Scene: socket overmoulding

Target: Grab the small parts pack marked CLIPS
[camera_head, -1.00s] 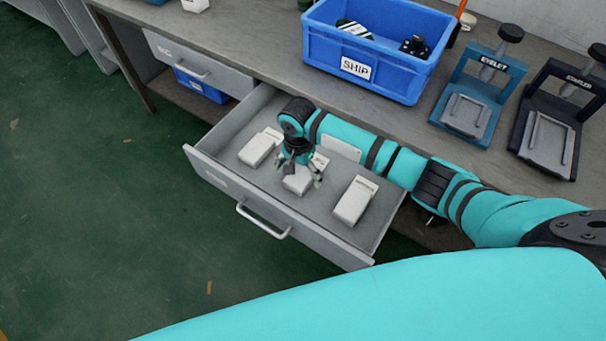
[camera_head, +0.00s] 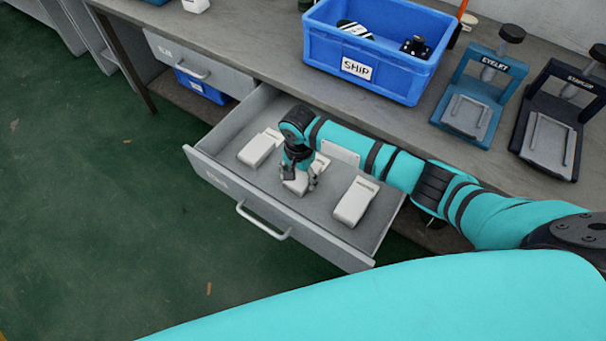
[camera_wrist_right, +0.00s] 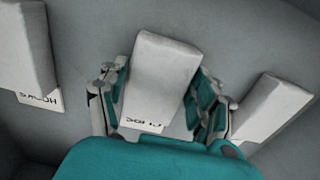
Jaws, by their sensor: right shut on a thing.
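Three white packs lie in an open grey drawer (camera_head: 215,165). My right gripper (camera_head: 299,183) is shut on the middle pack (camera_wrist_right: 160,80), with one finger along each long side in the right wrist view. Its label is upside down and too blurred to read surely. My left gripper is out of view.
The drawer front with its handle (camera_head: 262,222) and the side walls surround the packs. The workbench top (camera_head: 270,60) is above and behind. A blue SHIP crate (camera_head: 400,80) and two presses, one blue (camera_head: 480,90) and one dark (camera_head: 560,110), stand on it.

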